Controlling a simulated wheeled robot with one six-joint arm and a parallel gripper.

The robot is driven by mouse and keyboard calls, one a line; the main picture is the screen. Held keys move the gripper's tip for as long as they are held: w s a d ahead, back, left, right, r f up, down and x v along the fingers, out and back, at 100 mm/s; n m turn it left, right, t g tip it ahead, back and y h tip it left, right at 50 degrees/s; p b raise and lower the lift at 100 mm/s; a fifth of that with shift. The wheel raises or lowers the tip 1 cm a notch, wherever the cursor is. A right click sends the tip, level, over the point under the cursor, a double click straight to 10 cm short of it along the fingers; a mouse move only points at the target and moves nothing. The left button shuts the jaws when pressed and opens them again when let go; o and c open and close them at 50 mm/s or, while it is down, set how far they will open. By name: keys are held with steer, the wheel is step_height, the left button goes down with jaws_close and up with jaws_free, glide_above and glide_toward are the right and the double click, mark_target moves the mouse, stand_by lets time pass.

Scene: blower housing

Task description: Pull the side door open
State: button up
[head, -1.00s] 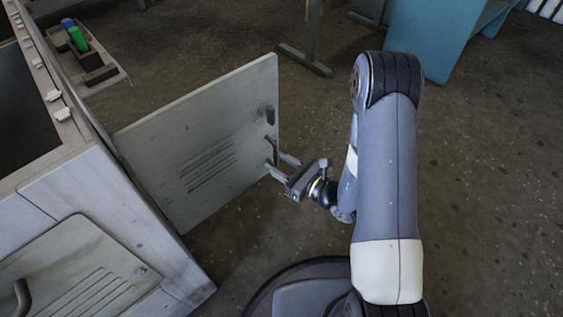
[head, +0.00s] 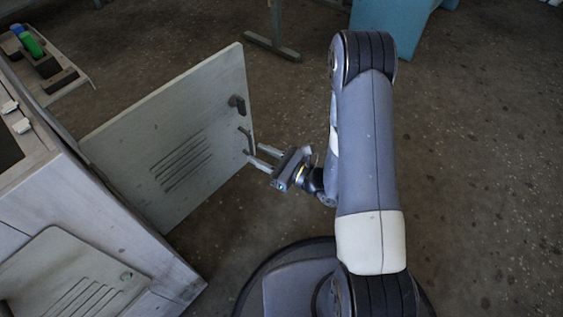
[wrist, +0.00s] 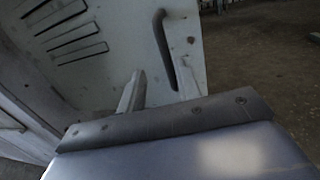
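The side door (head: 190,120) is a pale grey panel with slots, standing swung out from the side of the housing (head: 95,225). Its dark bar handle (head: 244,137) is near the free edge. The handle (wrist: 163,45) also shows in the wrist view, as a curved bar on the door (wrist: 110,35). My gripper (head: 254,152) is at the free edge, close to the handle's lower end. Its two fingers are spread, and in the wrist view (wrist: 160,85) the handle lies in the space between and beyond them. Whether a finger touches the door cannot be told.
A second slotted panel (head: 70,280) is on the housing's front. A tray with green and blue items (head: 32,45) is at upper left. A blue cabinet (head: 390,22) stands behind. The floor at right is clear.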

steer(key=p+v, duration=0.1)
steer(key=v, duration=0.7)
steer(key=shift+s+d, duration=0.2)
steer(key=shift+d, duration=0.1)
steer(key=shift+a, duration=0.1)
steer(key=b+x, duration=0.1)
steer(key=x, duration=0.9)
steer(key=shift+w+a+b, duration=0.3)
steer(key=shift+w+b, duration=0.05)
steer(key=shift+s+d, duration=0.1)
stand_by(0.4)
